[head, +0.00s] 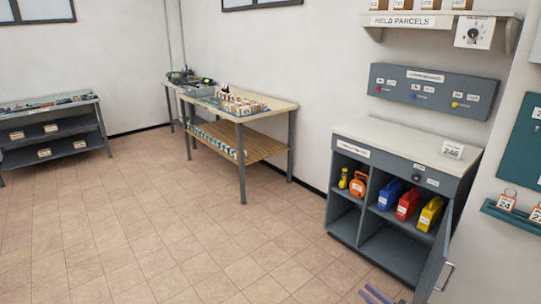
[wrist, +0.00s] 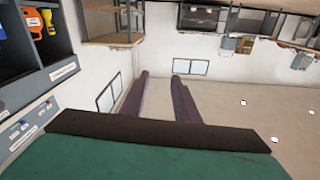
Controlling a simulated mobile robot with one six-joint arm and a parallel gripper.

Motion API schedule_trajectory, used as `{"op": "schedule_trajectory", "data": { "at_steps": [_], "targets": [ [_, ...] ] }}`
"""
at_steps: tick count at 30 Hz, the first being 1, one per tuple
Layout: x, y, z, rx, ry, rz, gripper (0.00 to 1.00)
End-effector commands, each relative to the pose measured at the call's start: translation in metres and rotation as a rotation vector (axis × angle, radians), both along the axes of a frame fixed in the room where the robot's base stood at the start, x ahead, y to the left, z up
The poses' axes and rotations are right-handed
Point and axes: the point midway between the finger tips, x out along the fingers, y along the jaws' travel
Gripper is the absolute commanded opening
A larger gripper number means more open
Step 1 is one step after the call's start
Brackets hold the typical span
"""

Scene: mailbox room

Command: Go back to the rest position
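My gripper (head: 372,296) shows only at the bottom edge of the head view, in front of the open grey cabinet (head: 343,217). In the wrist view my gripper (wrist: 160,77) has its two purple fingers apart, with only wall and floor background between them. It holds nothing. Most of the arm is out of the head view. The wrist picture appears upside down.
The cabinet door (head: 432,262) stands open on the right. Inside are blue (head: 389,194), red (head: 408,203) and yellow (head: 430,213) cases. A worktable (head: 268,104) with boxes stands at the back wall. The tiled floor (head: 150,220) at left is clear.

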Motion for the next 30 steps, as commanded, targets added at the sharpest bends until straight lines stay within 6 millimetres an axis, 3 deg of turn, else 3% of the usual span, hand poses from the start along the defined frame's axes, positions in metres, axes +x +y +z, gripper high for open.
{"op": "schedule_trajectory", "data": {
  "at_steps": [1,6,16,23,30],
  "targets": [
    [0.006,0.017,-0.001,0.003,0.005,-0.004,0.28],
    [0.026,0.057,-0.007,0.001,0.029,-0.056,0.28],
    [0.053,0.121,-0.032,-0.028,0.123,-0.208,0.28],
    [0.053,0.153,-0.062,-0.077,0.243,-0.337,0.28],
    [0.034,0.171,-0.1,-0.15,0.405,-0.463,0.28]
  ]
}}
